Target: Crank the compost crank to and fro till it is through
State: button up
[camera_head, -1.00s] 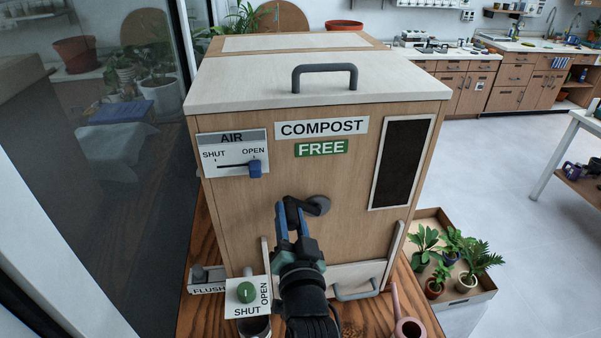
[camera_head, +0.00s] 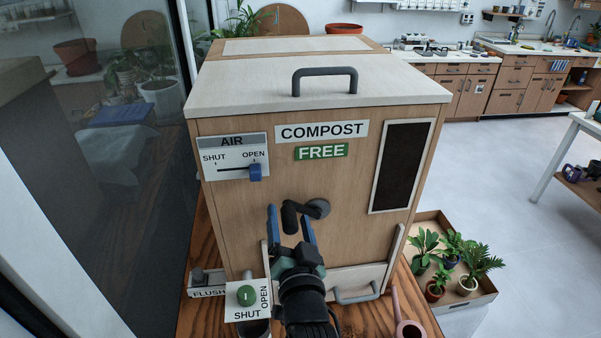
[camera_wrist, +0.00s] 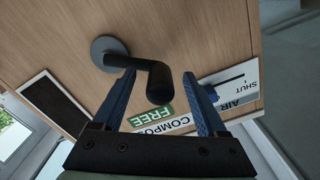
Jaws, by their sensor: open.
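The compost box (camera_head: 250,215) is a wooden box with a pale lid, a "COMPOST" label and a green "FREE" sign (camera_head: 321,152). Its dark crank (camera_head: 290,216) sticks out of the front from a round hub (camera_head: 317,208), with the handle at the hub's left. My gripper (camera_head: 291,222) is open in front of the box, its blue fingers on either side of the handle. In the wrist view the crank handle (camera_wrist: 158,82) lies between the two spread fingers (camera_wrist: 165,100), with gaps showing.
The air slider (camera_head: 255,172) is at OPEN. A green knob (camera_head: 246,295) on a SHUT/OPEN plate and a flush lever (camera_head: 208,278) stand at the lower left.

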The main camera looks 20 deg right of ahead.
jog(key=shift+p+v, duration=1.3)
jog(key=shift+v, duration=2.05)
jog(key=shift+s, duration=0.1)
jog(key=shift+s, duration=0.2)
jog(key=b+v, duration=0.3)
jog(key=v, duration=0.9)
jog(key=shift+s+b, duration=0.2)
jog(key=shift+b, duration=0.2)
jog(key=shift+a+r, duration=0.1)
